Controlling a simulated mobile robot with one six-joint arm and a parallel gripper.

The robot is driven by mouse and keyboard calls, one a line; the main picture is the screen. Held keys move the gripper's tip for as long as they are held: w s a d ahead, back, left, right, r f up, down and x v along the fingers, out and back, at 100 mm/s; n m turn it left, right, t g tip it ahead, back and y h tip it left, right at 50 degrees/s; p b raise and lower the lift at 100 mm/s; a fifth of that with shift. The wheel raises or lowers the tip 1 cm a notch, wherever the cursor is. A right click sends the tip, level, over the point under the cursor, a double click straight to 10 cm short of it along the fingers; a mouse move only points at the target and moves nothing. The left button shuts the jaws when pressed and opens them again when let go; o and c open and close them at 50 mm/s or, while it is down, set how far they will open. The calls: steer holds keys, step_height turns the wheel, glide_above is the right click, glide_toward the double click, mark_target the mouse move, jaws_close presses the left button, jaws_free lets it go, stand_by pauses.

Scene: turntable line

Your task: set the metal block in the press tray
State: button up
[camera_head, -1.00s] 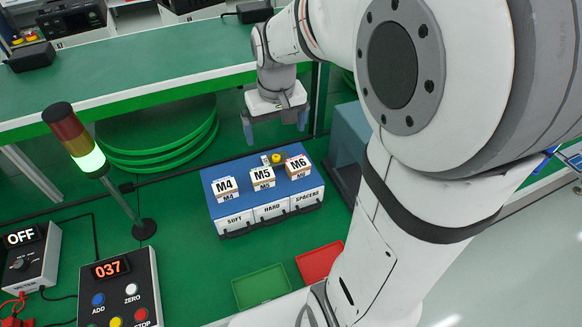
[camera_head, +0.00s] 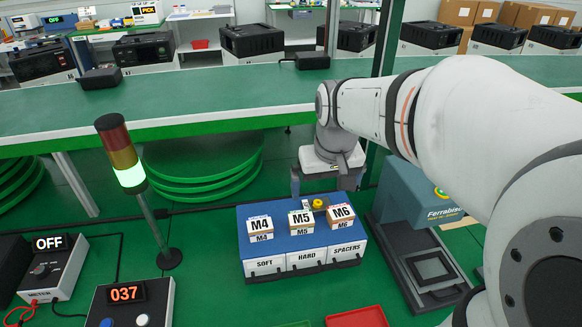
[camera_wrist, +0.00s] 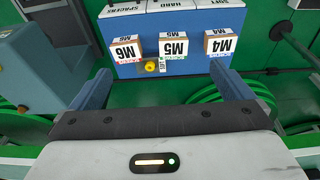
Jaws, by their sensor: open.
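My gripper (camera_head: 322,186) is open and empty, its two blue fingers hanging over the back of the blue case; the wrist view shows them spread apart (camera_wrist: 160,74). I cannot clearly make out a metal block. A small pale piece (camera_head: 307,204) lies on the case top beside a yellow knob (camera_head: 318,204), behind the M5 box; what it is, I cannot tell. The press (camera_head: 418,195) stands right of the case, with a dark-framed tray (camera_head: 445,293) in front; no block shows on it. In the wrist view the press (camera_wrist: 32,75) is at left.
Boxes M4 (camera_head: 260,228), M5 (camera_head: 301,222) and M6 (camera_head: 342,216) stand on the blue case (camera_head: 283,248). A lit signal tower (camera_head: 127,165), a meter (camera_head: 55,268) and a counter box (camera_head: 128,300) are at left. A red tray (camera_head: 357,317) is in front. A green bench edge runs behind.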

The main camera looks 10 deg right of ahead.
steer(key=g+b, duration=0.1)
steer(key=b, duration=0.5)
glide_above(317, 202)
steer(key=s, duration=0.1)
step_height(317, 202, down, 12)
steer(key=shift+s, duration=0.15)
steer(key=f, duration=0.5)
steer(key=w+f, duration=0.1)
steer(key=f, duration=0.1)
steer(key=shift+f, duration=0.25)
steer(key=c, duration=1.2)
